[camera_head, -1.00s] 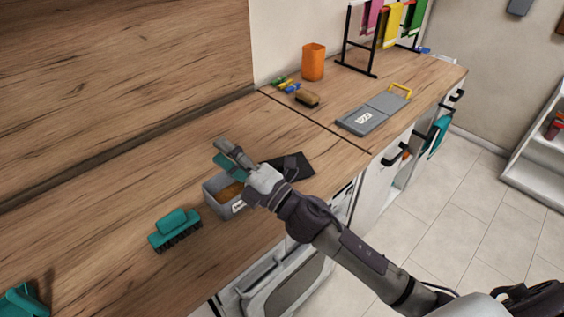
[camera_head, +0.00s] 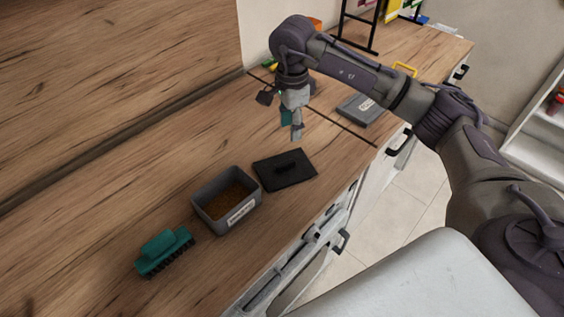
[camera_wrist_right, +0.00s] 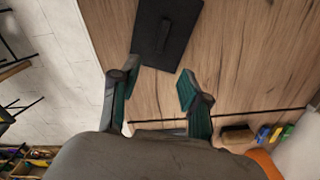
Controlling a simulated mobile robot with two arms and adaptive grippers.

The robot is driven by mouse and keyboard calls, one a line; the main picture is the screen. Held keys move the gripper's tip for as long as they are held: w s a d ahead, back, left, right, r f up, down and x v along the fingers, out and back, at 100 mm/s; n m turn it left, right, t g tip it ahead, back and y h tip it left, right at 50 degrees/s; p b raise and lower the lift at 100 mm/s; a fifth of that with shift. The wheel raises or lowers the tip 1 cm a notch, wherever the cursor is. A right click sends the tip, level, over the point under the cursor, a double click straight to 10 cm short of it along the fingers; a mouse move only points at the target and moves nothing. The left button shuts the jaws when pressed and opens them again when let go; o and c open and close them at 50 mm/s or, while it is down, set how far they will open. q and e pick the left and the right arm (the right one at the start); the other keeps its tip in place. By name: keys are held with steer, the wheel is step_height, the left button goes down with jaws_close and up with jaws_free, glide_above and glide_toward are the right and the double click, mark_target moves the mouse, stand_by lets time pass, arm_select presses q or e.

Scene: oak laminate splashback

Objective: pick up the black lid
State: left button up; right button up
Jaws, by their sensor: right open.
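The black lid (camera_head: 285,169) lies flat on the wooden counter, just right of a grey box, with a raised dark handle in its middle. In the right wrist view the lid (camera_wrist_right: 174,30) shows at the top, ahead of the fingers, its upper end cut off by the frame. My right gripper (camera_head: 296,137) points down above the counter, beyond the lid in the head view. Its teal-padded fingers (camera_wrist_right: 154,82) are apart with nothing between them, and it does not touch the lid. My left gripper is not in view.
The open grey box (camera_head: 226,200) holds brown contents and bears a label. A teal brush (camera_head: 164,251) stands left of it. The counter's front edge runs close to the lid.

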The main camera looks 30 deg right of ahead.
steer(key=p, duration=0.2)
glide_above(285, 163)
steer(key=d, duration=0.1)
step_height(285, 163, down, 8)
steer(key=shift+s+r, duration=0.1)
steer(key=shift+f, duration=0.2)
steer(key=f+p, duration=0.1)
steer(key=f, duration=0.1)
steer(key=a+f+p, duration=0.1)
steer(key=f, duration=0.1)
steer(key=shift+f+p, duration=0.15)
steer(key=shift+p, duration=0.15)
steer(key=shift+f, duration=0.25)
jaws_close()
